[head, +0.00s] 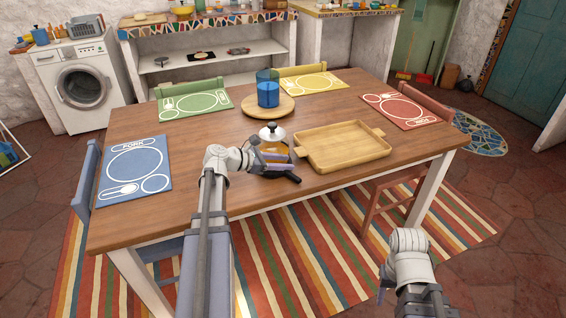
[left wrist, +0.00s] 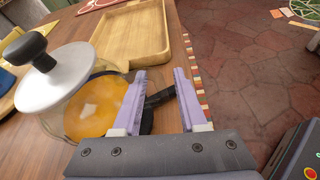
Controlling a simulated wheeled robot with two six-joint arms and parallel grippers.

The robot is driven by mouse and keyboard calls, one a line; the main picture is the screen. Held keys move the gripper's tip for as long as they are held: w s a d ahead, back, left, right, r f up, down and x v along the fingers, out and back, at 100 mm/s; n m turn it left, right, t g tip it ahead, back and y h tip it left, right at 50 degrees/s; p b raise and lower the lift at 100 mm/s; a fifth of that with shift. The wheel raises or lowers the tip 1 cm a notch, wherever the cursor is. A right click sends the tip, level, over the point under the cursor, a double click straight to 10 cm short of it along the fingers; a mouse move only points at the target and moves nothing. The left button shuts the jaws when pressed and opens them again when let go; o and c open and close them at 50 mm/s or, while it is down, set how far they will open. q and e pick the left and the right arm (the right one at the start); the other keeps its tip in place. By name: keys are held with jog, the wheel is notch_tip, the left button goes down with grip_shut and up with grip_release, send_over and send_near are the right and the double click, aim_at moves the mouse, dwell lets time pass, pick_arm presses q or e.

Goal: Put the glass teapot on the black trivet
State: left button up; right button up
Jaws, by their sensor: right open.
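The glass teapot (head: 270,136) stands at the table's near edge, with a white lid, black knob and orange contents. In the left wrist view the teapot (left wrist: 92,105) is on the left. Its black handle (left wrist: 160,98) shows in the gap between my left fingers. My left gripper (head: 277,160) is at the teapot's near side, its fingers spread apart; it also shows in the left wrist view (left wrist: 160,85). My right gripper (head: 384,283) is low, off the table's near right side, only partly visible and open. I cannot tell for sure where the black trivet is.
A wooden tray (head: 343,147) lies just right of the teapot. A blue cup stands on a round wooden board (head: 267,108) behind it. Blue (head: 134,172), green (head: 194,104), yellow (head: 311,82) and red (head: 399,111) placemats lie around the table. The table's left middle is clear.

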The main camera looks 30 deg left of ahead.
pick_arm(q)
jog(key=shift+o, duration=0.5)
jog(key=shift+p+v, duration=1.5)
jog(key=shift+v, duration=2.4)
jog(key=s+d+f+m+g+y+p, duration=0.15)
jog(key=d+m+g+p, duration=0.25)
jog(key=d+m, duration=0.55)
jog(key=s+d+f+m+g+p, duration=0.1)
jog(key=s+d+m+g+p, duration=0.3)
jog(key=d, duration=1)
jog(key=s+d+r+m+g+y+p, duration=0.3)
jog(key=s+d+m+y+p, duration=0.3)
jog(key=m, duration=1.1)
jog(key=s+d+y, duration=0.2)
jog(key=s+d, duration=0.2)
jog(key=shift+d, duration=0.2)
